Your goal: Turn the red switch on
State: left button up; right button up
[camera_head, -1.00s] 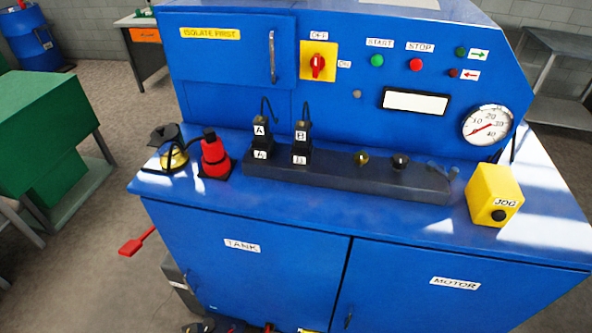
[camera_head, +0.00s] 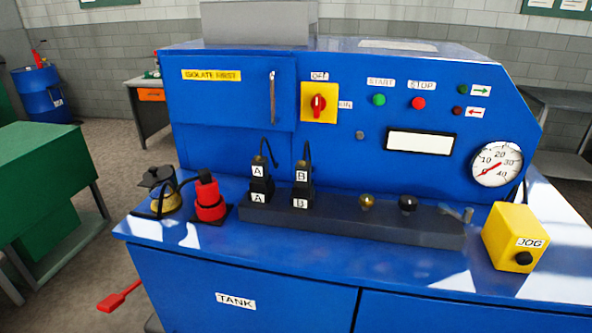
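The red switch (camera_head: 318,104) is a red rotary knob on a yellow square plate (camera_head: 330,116), on the front panel of the blue machine (camera_head: 230,150). An OFF label (camera_head: 319,76) sits above the plate and an ON label (camera_head: 345,104) sits at its right. The knob stands upright, in line with the OFF label. Neither of my grippers shows in the head view.
A blue door marked ISOLATE FIRST (camera_head: 225,105) is left of the switch. Below, the ledge carries a red plug-like device (camera_head: 209,198), connectors A (camera_head: 261,185) and B (camera_head: 302,185) with cables, and a yellow JOG box (camera_head: 514,238). The panel before the switch is unobstructed.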

aim_at(318, 104)
jog(key=k+j+z, duration=0.2)
jog(key=z, duration=0.2)
jog(key=k+j+z, duration=0.4)
jog(key=i+l, duration=0.05)
jog(key=i, duration=0.05)
